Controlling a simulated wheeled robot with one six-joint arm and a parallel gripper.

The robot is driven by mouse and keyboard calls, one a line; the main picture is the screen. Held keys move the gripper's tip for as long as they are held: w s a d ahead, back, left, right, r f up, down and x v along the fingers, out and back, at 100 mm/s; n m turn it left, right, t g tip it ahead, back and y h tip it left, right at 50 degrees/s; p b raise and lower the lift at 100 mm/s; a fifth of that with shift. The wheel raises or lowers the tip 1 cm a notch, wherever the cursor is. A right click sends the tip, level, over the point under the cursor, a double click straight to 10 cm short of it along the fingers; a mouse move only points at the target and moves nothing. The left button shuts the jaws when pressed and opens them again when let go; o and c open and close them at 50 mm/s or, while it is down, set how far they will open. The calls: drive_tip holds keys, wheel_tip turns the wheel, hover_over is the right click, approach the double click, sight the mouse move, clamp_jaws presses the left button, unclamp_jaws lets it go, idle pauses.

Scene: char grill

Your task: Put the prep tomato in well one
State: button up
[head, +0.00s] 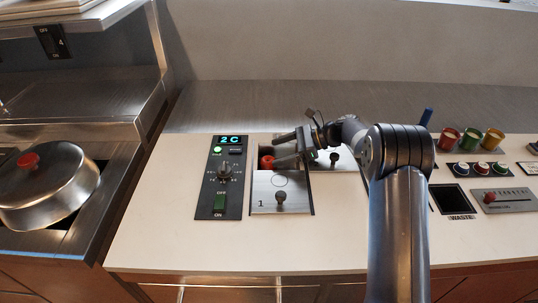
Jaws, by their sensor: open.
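A red tomato (266,162) shows in the dark opening at the back of well one. The well's steel lid (262,200), marked 1 and with a dark knob, covers the front part. My gripper (274,151) is open and reaches in from the right over the opening, its fingers pointing left. The tomato is by the fingertips, apart from or touching them; I cannot tell which. The fingers hide part of the opening, and the tomato's underside is hidden.
A control panel (205,200) reading 2C stands left of the well. A second lidded well (345,160) lies to the right, partly behind my arm. Farther right are coloured cups (470,140) and a waste opening (453,198). A domed pan lid (50,190) sits far left. The front counter is clear.

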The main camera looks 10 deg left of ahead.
drive_tip(key=v, duration=0.8)
drive_tip(key=shift+a+r, duration=0.1)
drive_tip(key=shift+r, duration=0.05)
idle(0.8)
